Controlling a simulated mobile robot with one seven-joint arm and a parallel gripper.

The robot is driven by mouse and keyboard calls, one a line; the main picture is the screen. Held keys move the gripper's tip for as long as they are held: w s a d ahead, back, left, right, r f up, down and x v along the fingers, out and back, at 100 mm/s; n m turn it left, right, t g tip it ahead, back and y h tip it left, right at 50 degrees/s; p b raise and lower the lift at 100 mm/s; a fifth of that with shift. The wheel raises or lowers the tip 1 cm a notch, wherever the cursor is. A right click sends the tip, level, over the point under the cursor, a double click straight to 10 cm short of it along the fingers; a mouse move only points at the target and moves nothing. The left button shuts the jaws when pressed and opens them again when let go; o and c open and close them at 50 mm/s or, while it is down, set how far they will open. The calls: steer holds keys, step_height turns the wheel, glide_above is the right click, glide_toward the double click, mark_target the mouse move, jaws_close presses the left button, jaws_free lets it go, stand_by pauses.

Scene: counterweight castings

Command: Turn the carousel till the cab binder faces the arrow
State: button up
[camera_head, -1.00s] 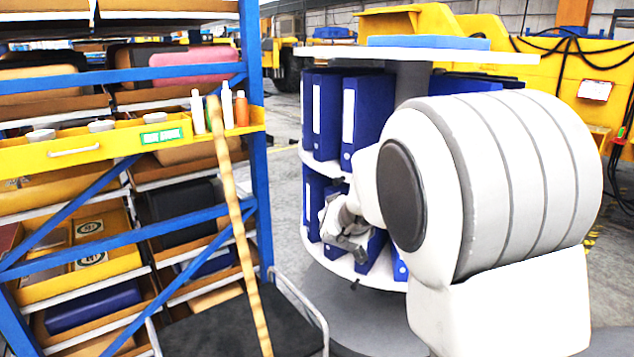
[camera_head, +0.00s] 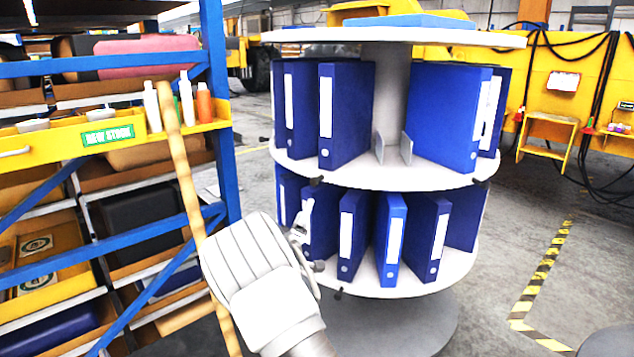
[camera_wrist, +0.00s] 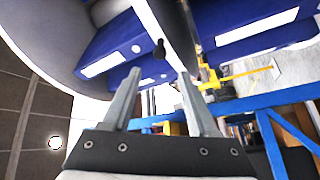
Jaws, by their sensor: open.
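The carousel (camera_head: 400,172) is a round two-tier white stand carrying several blue binders with white spine labels. The labels are too small to read, so I cannot tell which is the cab binder. Small dark knobs (camera_head: 316,181) stick out from its shelf rims. I cannot make out an arrow. My gripper (camera_head: 306,222) is at the carousel's left front, by the lower tier. In the wrist view my gripper (camera_wrist: 157,75) is open, with a dark knob (camera_wrist: 160,48) beyond and between its fingertips. Blue binders (camera_wrist: 110,45) appear above it there.
A blue-framed rack with a yellow tray (camera_head: 60,143) stands close on the left, bottles on it. A bamboo-like pole (camera_head: 184,180) leans there, next to my arm. A blue flat item (camera_head: 410,20) lies on the carousel's top.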

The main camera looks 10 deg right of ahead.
mark_target(317, 180)
steer(key=x, duration=1.5)
steer(key=shift+w+d+b, duration=0.15)
steer(key=shift+w+b, duration=0.05)
steer(key=shift+b, duration=0.2)
jaws_close()
stand_by(0.9)
